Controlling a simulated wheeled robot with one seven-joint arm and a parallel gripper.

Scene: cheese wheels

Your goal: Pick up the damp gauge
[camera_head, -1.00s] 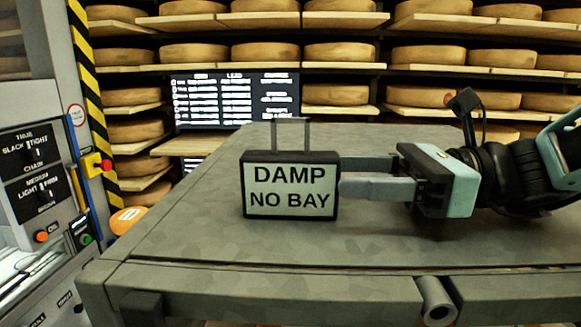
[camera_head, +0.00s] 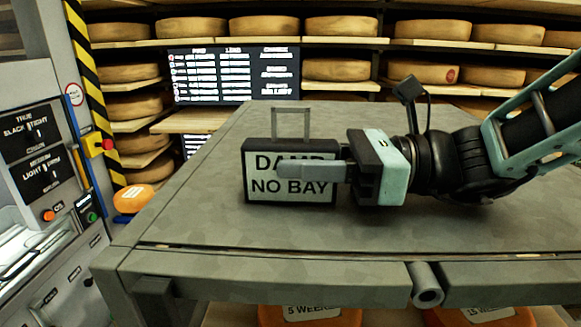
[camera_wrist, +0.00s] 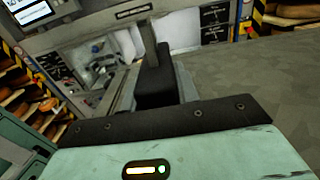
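The damp gauge (camera_head: 262,192) is a dark box with a pale face lettered "DAMP NO BAY" and a grey loop handle on top. It stands upright on the grey table (camera_head: 390,228). My gripper (camera_head: 310,168) reaches in from the right, one grey finger lying across the gauge's face and covering part of "DAMP". The other finger is hidden behind the gauge in the head view. In the wrist view the dark gauge (camera_wrist: 157,92) lies between the fingers, its handle rising above. Whether both fingers press on it cannot be told.
A control panel (camera_head: 35,150) stands at the left beside a yellow-and-black striped post. Shelves of cheese wheels (camera_head: 190,75) and a lit text screen (camera_head: 232,76) are behind the table. Orange wheels (camera_head: 310,315) show below the table's front edge. The tabletop around the gauge is clear.

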